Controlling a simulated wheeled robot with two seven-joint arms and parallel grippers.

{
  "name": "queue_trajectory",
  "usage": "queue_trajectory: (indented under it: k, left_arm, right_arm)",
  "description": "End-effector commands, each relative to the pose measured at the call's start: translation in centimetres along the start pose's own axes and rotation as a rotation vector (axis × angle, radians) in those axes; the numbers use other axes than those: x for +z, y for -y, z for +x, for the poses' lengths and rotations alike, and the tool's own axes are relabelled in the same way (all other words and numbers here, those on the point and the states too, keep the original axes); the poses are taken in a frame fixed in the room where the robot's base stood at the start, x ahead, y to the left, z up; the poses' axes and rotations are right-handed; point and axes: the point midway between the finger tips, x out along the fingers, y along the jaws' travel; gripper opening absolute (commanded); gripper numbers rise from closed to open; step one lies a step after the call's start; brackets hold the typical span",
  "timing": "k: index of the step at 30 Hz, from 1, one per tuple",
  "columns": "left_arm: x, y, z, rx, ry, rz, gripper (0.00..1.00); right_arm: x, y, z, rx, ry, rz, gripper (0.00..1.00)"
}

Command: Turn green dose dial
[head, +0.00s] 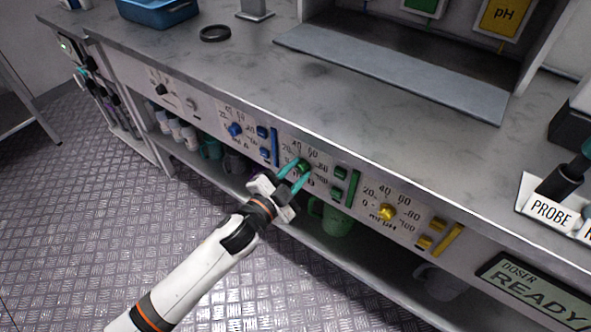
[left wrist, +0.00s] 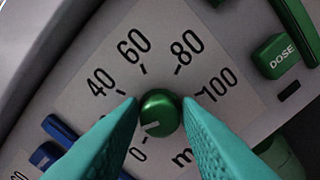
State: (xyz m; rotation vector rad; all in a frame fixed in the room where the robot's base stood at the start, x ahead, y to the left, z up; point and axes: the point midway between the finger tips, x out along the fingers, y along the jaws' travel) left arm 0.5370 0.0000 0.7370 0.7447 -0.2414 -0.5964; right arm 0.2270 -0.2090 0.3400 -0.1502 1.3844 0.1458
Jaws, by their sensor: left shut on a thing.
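The green dose dial (head: 304,166) is the middle knob on the front panel under the worktop. In the left wrist view the round green dial (left wrist: 161,110) sits in a scale with 40, 60, 80 and 100 readable. Its white pointer mark faces lower left, toward the 0; the 20 is hidden by a finger. My left gripper (head: 300,170) has its teal fingers on either side of the dial. In the left wrist view the left gripper (left wrist: 162,108) is shut on it. My right gripper is not in view.
A blue dial (head: 235,130) is to the left and a yellow dial (head: 387,212) to the right. A green DOSE button (left wrist: 277,57) is beside the green scale. Mugs, including a green mug (head: 337,221), stand on the shelf below. A display (head: 535,290) reads READY.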

Motion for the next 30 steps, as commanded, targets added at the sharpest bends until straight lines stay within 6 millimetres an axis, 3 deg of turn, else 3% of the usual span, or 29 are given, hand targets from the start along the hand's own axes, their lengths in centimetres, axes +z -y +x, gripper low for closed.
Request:
queue_trajectory:
  k: [14,15,19,30]
  left_arm:
    - [0.04,0.05,0.0,0.0,0.002,0.015,0.08]
    - [0.04,0.05,0.0,0.0,0.001,0.015,0.32]
    - [0.04,0.04,0.0,0.0,0.001,0.015,0.51]
    - [-0.04,0.05,-0.75,-0.001,-0.001,0.014,0.51]
  right_arm:
    - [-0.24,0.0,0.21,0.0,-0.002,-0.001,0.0]
    - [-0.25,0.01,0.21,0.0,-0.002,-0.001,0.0]
    - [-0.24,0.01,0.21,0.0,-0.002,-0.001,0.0]
    - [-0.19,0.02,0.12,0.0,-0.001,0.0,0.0]
